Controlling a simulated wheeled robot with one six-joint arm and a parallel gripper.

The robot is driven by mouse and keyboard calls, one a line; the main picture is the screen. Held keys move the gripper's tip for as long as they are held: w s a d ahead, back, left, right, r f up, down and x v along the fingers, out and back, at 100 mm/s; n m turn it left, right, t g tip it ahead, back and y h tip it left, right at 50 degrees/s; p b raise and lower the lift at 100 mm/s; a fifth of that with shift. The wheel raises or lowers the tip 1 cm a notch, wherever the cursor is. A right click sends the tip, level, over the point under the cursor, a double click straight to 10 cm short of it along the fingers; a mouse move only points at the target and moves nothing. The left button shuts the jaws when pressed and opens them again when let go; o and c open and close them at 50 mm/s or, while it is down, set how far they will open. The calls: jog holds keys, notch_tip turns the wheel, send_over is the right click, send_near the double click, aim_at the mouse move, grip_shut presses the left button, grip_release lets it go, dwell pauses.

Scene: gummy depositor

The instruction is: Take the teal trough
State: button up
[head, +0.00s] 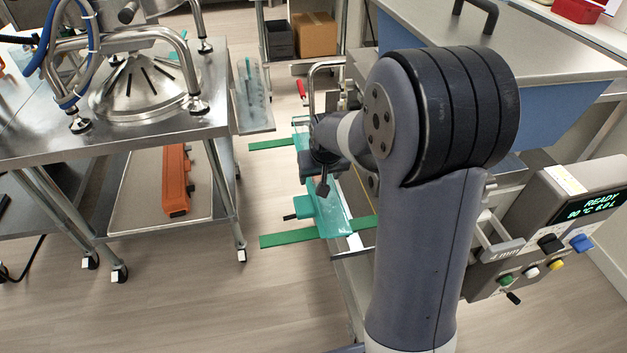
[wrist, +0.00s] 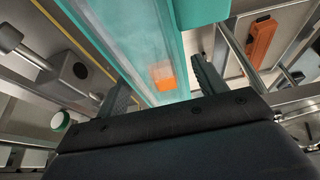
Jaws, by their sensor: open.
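The teal trough (head: 328,215) is a long, see-through piece with solid teal ends, lying along the left side of the machine at the middle of the head view. My gripper (head: 323,172) is over its middle and hides part of it. In the wrist view the trough (wrist: 130,40) runs between the two fingers of my gripper (wrist: 163,88). The fingers are open, one on each side, with a visible gap at least on the right. An orange patch (wrist: 163,76) shows on or through the trough. Whether a finger touches the trough is unclear.
A steel table with a cone-shaped hopper (head: 145,85) stands left, an orange part (head: 177,180) on its lower shelf. The control box (head: 555,225) reads READY at right. Green strips (head: 288,240) lie near the trough. Floor between table and machine is mostly clear.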

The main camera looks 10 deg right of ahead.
jog(key=shift+w+f, duration=0.25)
jog(key=shift+f, duration=0.4)
jog(key=shift+c, duration=0.2)
jog(key=c, duration=0.8)
notch_tip(320, 180, up, 10)
jog(key=shift+r, duration=0.1)
jog(key=shift+c, duration=0.2)
jog(key=o, duration=0.7)
grip_shut()
